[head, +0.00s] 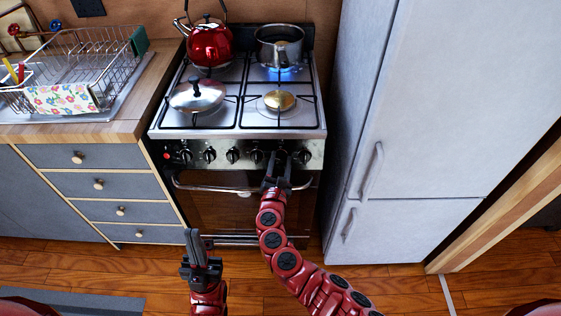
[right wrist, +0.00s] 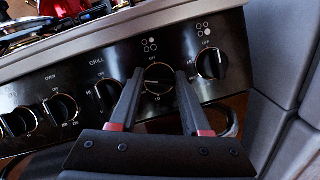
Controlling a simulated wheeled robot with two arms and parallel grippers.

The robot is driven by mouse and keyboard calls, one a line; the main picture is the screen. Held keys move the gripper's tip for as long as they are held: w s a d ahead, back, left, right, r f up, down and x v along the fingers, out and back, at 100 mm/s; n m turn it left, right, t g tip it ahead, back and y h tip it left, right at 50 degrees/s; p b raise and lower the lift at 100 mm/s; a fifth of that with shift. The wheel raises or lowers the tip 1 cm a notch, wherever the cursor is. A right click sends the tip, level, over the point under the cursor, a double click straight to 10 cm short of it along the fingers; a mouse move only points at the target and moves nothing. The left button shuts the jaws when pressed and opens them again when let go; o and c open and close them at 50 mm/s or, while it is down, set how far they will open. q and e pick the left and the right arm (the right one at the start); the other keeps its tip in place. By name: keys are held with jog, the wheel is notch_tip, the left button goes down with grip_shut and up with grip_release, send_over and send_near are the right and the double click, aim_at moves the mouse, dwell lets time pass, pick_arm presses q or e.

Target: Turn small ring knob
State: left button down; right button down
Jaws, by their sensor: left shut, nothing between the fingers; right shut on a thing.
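A row of black knobs runs along the stove's front panel (head: 220,153). My right gripper (head: 278,158) is at this panel, on the second knob from the right. In the right wrist view, its two fingers stand on either side of that knob (right wrist: 158,79), closed on it; a dot symbol is printed above it. I cannot read the knob's exact angle. The rightmost knob (right wrist: 211,62) is free beside it, with its own dot symbol. The small brass-capped ring (head: 279,100) is front right on the hob, with no flame visible. My left gripper (head: 192,238) is shut and empty, low before the stove.
A blue flame burns under the steel pot (head: 280,45) at back right. A red kettle (head: 209,43) stands back left, and a lid (head: 197,95) lies front left. The oven handle (head: 225,187) runs below the knobs. The fridge (head: 420,100) is close on the right.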

jog(key=m+h+b, duration=0.1)
jog(key=m+b, duration=0.1)
jog(key=m, duration=0.2)
jog(key=shift+f+g, duration=0.1)
jog(key=shift+g, duration=0.3)
jog(key=m+g+h+b, duration=0.1)
jog(key=m, duration=0.3)
jog(key=shift+b, duration=0.35)
jog(key=m+g+b, duration=0.1)
jog(key=m, duration=0.3)
jog(key=shift+m+h+b, duration=0.3)
jog(key=shift+m+h, duration=0.1)
jog(key=shift+m+g+b, duration=0.4)
jog(key=shift+m+g, duration=0.2)
jog(key=shift+m, duration=0.7)
jog(key=shift+c, duration=1.8)
grip_release()
jog(key=shift+r, duration=0.2)
